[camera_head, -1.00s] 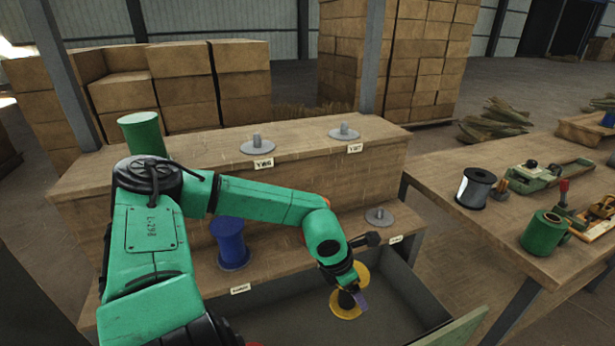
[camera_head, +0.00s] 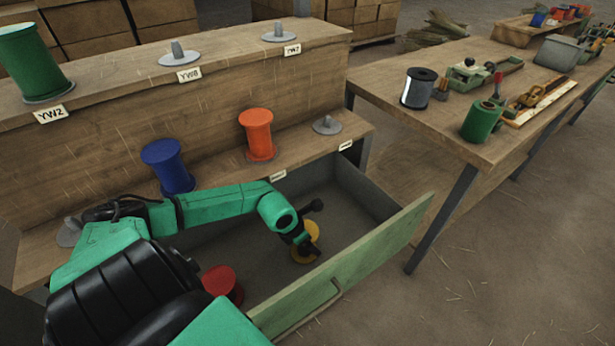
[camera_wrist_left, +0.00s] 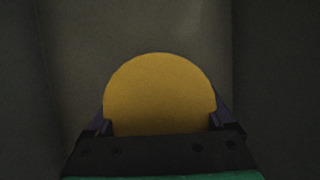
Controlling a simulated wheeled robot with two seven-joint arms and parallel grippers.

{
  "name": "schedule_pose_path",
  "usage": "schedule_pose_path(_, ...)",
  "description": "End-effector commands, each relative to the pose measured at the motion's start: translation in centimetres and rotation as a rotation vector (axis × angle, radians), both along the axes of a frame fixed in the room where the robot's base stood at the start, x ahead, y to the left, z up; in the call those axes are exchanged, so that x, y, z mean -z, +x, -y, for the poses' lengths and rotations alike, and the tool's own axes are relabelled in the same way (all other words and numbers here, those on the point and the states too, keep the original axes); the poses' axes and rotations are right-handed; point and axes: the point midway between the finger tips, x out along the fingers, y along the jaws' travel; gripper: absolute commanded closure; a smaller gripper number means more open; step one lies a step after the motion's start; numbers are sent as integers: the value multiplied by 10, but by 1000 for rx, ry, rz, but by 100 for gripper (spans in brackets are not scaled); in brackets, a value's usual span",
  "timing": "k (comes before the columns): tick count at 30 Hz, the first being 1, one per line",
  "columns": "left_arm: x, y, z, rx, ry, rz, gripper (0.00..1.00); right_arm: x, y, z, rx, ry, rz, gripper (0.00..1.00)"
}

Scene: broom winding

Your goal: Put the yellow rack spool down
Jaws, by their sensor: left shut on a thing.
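The yellow spool (camera_head: 311,231) is low inside the open grey drawer, toward its right end, partly hidden by my left gripper (camera_head: 308,248). In the left wrist view its round yellow end (camera_wrist_left: 160,95) fills the space between the two fingers of my left gripper (camera_wrist_left: 160,122). The gripper is shut on the spool. I cannot tell whether the spool touches the drawer floor. My right gripper is not in view.
The drawer has a green front (camera_head: 345,275). A red spool (camera_head: 222,281) is in its left part. Blue (camera_head: 167,167) and orange (camera_head: 258,134) spools stand on the lower shelf, a green one (camera_head: 30,62) above. An empty peg (camera_head: 326,124) is at right. A workbench (camera_head: 470,150) stands beyond.

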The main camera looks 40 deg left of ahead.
Motion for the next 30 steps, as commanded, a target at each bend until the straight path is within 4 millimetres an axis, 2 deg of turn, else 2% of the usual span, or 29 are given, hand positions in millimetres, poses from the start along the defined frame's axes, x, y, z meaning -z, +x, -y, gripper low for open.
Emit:
schedule_pose_path(5,3,0,0,0,0,0,73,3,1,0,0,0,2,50)
schedule_pose_path(6,2,0,0,0,0,0,2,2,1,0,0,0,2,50)
schedule_pose_path(13,1,0,0,0,0,-1,0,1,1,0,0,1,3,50)
schedule_pose_path(17,-6,-2,-2,0,3,-1,0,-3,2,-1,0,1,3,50)
schedule_pose_path(25,-50,-19,-6,4,5,-3,0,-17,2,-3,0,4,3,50)
schedule_pose_path(30,-78,-30,-10,3,6,-4,0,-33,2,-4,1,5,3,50)
